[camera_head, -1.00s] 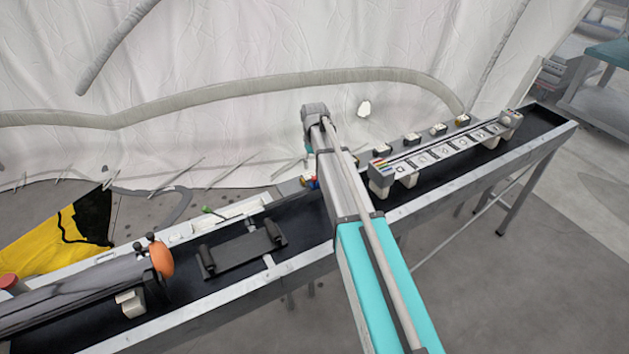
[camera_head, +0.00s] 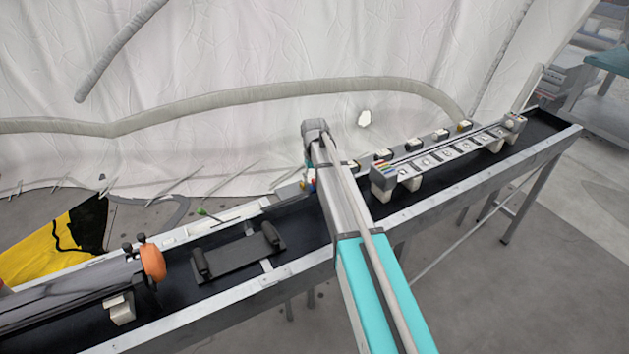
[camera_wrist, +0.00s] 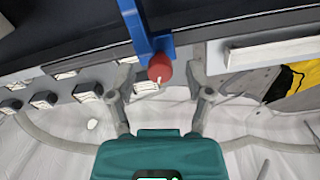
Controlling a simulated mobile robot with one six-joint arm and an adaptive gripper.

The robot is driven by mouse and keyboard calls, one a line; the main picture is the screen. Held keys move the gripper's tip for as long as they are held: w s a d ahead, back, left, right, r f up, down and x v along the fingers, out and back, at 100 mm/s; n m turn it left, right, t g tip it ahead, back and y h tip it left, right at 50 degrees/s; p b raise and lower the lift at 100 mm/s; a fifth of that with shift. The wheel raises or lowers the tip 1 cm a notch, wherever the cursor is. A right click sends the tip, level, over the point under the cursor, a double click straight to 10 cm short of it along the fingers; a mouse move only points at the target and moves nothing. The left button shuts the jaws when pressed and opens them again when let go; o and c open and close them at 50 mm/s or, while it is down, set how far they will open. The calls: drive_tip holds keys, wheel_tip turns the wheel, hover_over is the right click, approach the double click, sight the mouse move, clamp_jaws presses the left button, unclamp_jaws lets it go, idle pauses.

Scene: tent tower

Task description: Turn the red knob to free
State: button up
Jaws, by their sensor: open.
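The red knob (camera_wrist: 159,66) is round with a small white mark on its lower side. It sits at the end of a blue bracket (camera_wrist: 140,28) on the edge of the rail. My gripper (camera_wrist: 162,80) is open, its two fingers spread to the left and right of the knob. The knob lies between the fingertips in the picture; I see no contact, and the depth between them is unclear. In the head view my arm covers most of this spot, with only small red and blue bits (camera_head: 309,182) beside it.
A long black-topped bench (camera_head: 345,222) runs across the head view. It carries a row of white square parts (camera_head: 447,152) on the right, a black roller tray (camera_head: 238,254) and an orange disc (camera_head: 152,263) on the left. White tent fabric hangs close behind.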

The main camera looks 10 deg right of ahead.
clamp_jaws()
idle(0.4)
drive_tip(key=shift+n, duration=2.3)
unclamp_jaws()
